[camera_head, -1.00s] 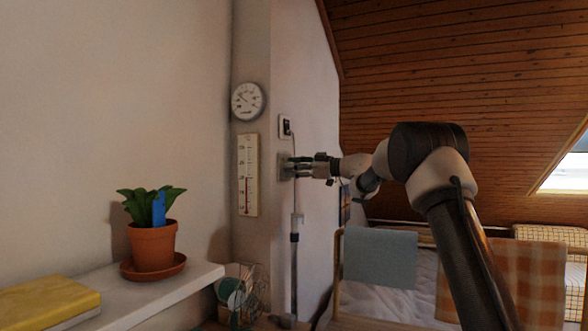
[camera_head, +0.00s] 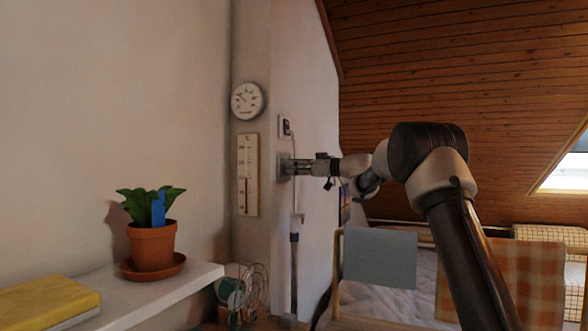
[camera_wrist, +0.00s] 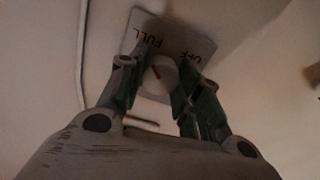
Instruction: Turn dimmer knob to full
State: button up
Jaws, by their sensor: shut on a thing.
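The dimmer knob (camera_wrist: 161,76) is a pale round knob with a red mark, on a light wall plate (camera_wrist: 207,44). The plate reads FULL at the upper left and OFF at the right in the wrist view. The red mark sits left of the knob's centre and slants toward the upper left, on the FULL side. My gripper (camera_wrist: 157,80) is shut on the knob, one finger on each side. In the head view my gripper (camera_head: 302,167) reaches left to the plate (camera_head: 283,166) on the wall and hides the knob.
A round gauge (camera_head: 248,101) and a thermometer (camera_head: 248,175) hang left of the plate. A small switch box (camera_head: 285,128) is just above it. A shelf (camera_head: 196,279) with a potted plant (camera_head: 153,245) is at the lower left.

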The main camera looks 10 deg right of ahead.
jog(key=shift+f, duration=0.15)
jog(key=o, duration=1)
jog(key=shift+o, duration=0.2)
jog(key=v, duration=1.2)
